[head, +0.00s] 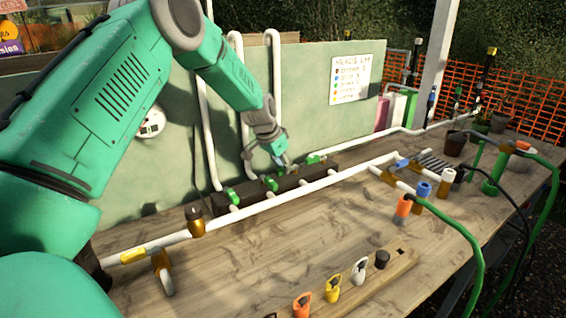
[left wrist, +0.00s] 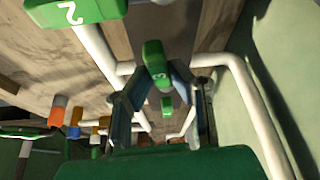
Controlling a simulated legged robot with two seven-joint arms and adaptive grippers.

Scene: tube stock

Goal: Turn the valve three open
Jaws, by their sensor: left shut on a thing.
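The manifold (head: 250,195) is a dark block on the bench with white pipes and several green valve handles. My left gripper (head: 281,160) is low over its right part, between the green handle marked 2 (head: 271,184) and another green handle (head: 313,159) at the right. In the left wrist view, my left gripper (left wrist: 158,84) has its fingers on both sides of a green valve handle marked 3 (left wrist: 154,52) and is shut on it. The handle marked 2 (left wrist: 75,12) shows at the top left there. The fingers partly hide valve three's handle, and its angle is hard to tell. My right gripper is out of view.
A long white pipe (head: 290,187) runs across the bench in front of the manifold. A wooden rack (head: 375,282) with coloured fittings lies at the front. A green hose (head: 465,235) hangs over the right edge. A green panel (head: 310,80) stands behind. Mid-front bench is clear.

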